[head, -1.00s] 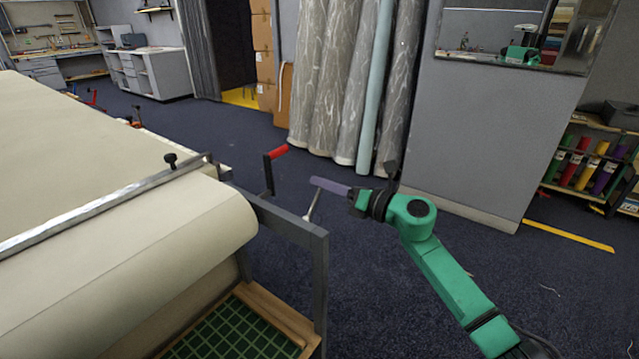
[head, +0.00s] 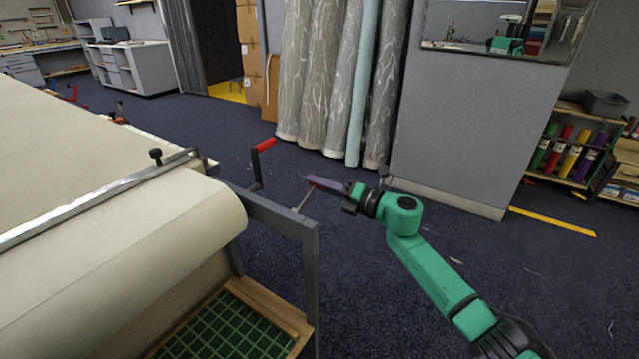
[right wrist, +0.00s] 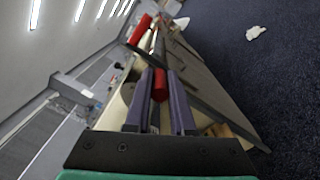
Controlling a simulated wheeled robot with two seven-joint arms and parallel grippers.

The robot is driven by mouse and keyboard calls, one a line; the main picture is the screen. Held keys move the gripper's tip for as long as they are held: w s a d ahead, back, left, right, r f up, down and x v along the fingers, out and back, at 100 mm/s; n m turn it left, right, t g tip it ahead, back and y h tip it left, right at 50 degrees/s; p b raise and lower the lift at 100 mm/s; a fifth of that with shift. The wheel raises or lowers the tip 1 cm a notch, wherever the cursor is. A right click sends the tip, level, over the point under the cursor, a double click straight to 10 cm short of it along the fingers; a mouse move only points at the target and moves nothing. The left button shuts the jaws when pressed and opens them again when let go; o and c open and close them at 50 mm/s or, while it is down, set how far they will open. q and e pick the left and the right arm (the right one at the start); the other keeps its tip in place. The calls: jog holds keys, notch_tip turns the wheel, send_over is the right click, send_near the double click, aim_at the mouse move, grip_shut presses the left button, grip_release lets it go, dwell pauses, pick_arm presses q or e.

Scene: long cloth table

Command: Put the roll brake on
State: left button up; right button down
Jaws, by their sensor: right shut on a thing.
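My right gripper (head: 322,183), with purple fingers on a green arm, is beyond the end of the roll frame (head: 275,210). It is shut on the brake lever, a thin metal rod (head: 303,201) slanting up from the frame's end. The cloth roll (head: 200,220) hangs over the table's end beside the frame. My left gripper is out of view.
A crank with a red handle (head: 265,145) stands up from the frame, left of my gripper. A metal bar (head: 95,203) with a black knob crosses the cloth. A green gridded tray (head: 225,325) sits below. The floor right of the frame is clear.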

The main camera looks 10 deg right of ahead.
jog(key=shift+f, duration=0.1)
jog(key=c, duration=0.8)
grip_release()
jog(key=shift+a, duration=0.1)
jog(key=shift+o, duration=0.2)
jog(key=shift+s+d, duration=0.2)
jog(key=shift+d, duration=0.1)
jog(key=v, duration=1.4)
